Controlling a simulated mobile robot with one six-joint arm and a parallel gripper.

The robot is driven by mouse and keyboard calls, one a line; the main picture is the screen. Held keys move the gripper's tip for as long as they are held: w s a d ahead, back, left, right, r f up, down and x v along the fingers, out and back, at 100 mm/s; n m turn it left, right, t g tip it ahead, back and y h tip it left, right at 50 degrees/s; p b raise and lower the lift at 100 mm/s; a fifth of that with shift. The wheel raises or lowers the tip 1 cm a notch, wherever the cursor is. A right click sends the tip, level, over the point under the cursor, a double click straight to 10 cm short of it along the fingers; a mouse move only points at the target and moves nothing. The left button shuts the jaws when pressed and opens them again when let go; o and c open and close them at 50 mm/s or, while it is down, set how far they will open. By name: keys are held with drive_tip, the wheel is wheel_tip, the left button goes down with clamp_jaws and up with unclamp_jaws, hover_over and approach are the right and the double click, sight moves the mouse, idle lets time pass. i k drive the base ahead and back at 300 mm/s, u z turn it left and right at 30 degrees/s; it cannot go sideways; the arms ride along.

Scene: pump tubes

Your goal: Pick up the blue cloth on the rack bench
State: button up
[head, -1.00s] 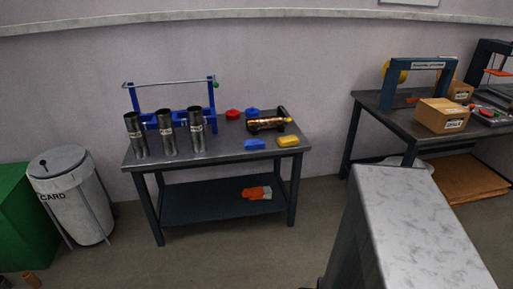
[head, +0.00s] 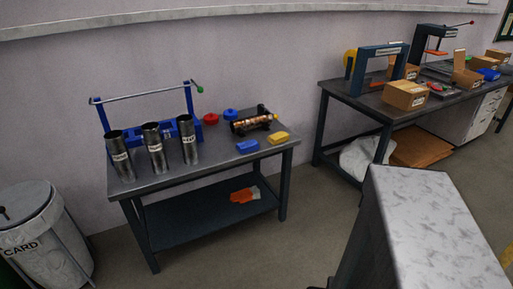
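The blue cloth (head: 247,146) is a small, flat blue block-like piece near the front right of the rack bench (head: 205,167) top. A yellow piece (head: 279,138) lies just to its right, close to the bench's right end. The blue rack (head: 98,118) with a raised bar stands at the back left of the bench. My gripper is not in view.
Several dark tubes (head: 155,150) stand at the bench's left front. A red piece (head: 211,119), a round blue piece (head: 230,114) and a dark holder (head: 252,122) sit behind the cloth. Orange gloves (head: 244,195) lie on the lower shelf. A bin (head: 38,240) stands left; floor in front is open.

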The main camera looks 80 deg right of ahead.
sight(251, 145)
drive_tip(key=z, duration=0.45)
drive_tip(key=i, duration=0.6)
drive_tip(key=z, duration=0.9)
drive_tip(key=i, duration=0.65)
drive_tip(key=z, duration=0.35)
